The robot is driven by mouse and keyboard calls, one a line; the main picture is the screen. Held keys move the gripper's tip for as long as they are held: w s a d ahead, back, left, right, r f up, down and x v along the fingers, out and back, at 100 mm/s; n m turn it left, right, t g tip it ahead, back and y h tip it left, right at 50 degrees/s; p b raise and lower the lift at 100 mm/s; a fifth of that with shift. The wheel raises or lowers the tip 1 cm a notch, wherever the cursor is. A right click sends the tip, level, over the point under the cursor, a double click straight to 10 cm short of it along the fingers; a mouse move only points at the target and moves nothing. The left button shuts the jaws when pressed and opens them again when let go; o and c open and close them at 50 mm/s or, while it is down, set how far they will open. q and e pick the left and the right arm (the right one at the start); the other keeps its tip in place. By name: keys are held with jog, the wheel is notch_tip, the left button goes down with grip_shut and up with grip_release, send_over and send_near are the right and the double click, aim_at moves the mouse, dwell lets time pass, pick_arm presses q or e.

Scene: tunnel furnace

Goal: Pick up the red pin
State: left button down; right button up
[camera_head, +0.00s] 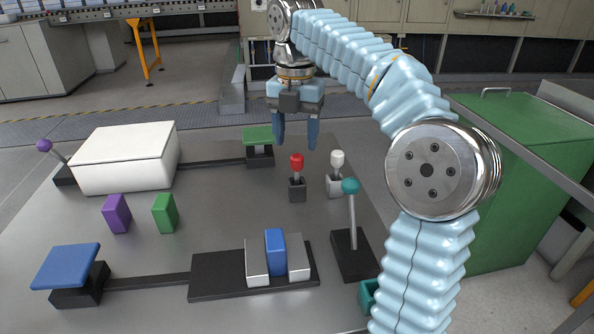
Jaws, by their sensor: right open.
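The red pin (297,163) stands upright in a small dark holder (298,190) near the middle right of the grey table. My right gripper (296,146) points down with its two fingers apart and nothing between them. Its fingertips show just above and behind the red pin's head in the picture, apart from it as far as I can tell. A white pin (337,159) stands in its own grey holder (335,187) just right of the red one. My left gripper is not in view.
A teal-topped lever (351,210) stands front right of the pins. A white box (125,157), purple block (117,213) and green block (165,213) are at left. A blue block (275,251) sits in a front fixture. A green cabinet (520,170) is beyond the table's right side.

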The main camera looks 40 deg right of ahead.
aim_at(297, 156)
notch_tip(297, 156, down, 7)
jog(key=shift+s+f+b, duration=0.15)
jog(key=shift+f+b, duration=0.05)
jog(key=shift+b, duration=0.55)
grip_shut()
jog(key=shift+r, duration=0.1)
